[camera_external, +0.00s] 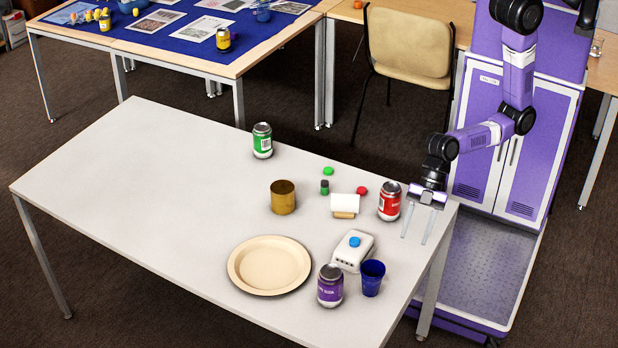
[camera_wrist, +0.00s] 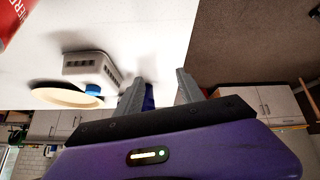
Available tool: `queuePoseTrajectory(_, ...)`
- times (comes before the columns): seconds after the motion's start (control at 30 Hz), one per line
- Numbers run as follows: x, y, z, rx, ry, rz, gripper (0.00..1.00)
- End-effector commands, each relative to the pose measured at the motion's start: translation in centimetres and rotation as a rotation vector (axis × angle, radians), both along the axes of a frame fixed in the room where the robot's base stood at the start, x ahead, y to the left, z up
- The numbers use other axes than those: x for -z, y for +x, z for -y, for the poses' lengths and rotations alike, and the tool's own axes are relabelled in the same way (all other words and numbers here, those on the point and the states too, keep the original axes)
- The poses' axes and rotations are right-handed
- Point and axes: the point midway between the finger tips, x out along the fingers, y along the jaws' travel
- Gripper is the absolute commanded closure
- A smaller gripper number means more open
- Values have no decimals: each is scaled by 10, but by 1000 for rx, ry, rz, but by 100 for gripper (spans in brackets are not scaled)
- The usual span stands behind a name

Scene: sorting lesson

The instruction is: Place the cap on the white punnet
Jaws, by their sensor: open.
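The white punnet (camera_external: 346,260) is a small upturned-looking box with slotted sides, near the front right of the white table. A round blue cap (camera_external: 354,242) rests on its top face. In the wrist view, which is roughly upside down, the punnet (camera_wrist: 88,66) and the blue cap (camera_wrist: 94,89) show at left, the cap against the punnet. My gripper (camera_external: 414,239) is open and empty, fingers pointing down, near the table's right edge, right of the punnet and apart from it. Its fingers also show in the wrist view (camera_wrist: 160,80).
A red can (camera_external: 389,204) stands just left of my gripper. A blue cup (camera_external: 372,279), purple can (camera_external: 330,288) and cream plate (camera_external: 268,264) surround the punnet. Green (camera_external: 328,171) and red (camera_external: 361,190) discs lie behind. The table's left half is clear.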

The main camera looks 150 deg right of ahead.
Motion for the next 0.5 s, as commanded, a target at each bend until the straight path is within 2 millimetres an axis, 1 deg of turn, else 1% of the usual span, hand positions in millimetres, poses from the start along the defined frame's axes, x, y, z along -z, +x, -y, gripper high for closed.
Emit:
queuePoseTrajectory(0.03,3,-17,-17,23,3,20,55)
queuePoseTrajectory(0.1,0,-35,-33,63,1,65,55)
queuePoseTrajectory(0.17,-5,-52,-44,94,2,106,55)
queuePoseTrajectory(0.2,-10,-64,-51,112,1,134,55)
queuePoseTrajectory(0.27,-20,-81,-59,136,3,178,55)
queuePoseTrajectory(0.3,-28,-93,-65,148,5,208,55)
queuePoseTrajectory(0.37,-41,-111,-72,164,10,255,55)
queuePoseTrajectory(0.4,-52,-122,-75,172,14,286,55)
queuePoseTrajectory(0.47,-70,-140,-80,178,22,335,55)
queuePoseTrajectory(0.5,-83,-150,-83,180,30,368,55)
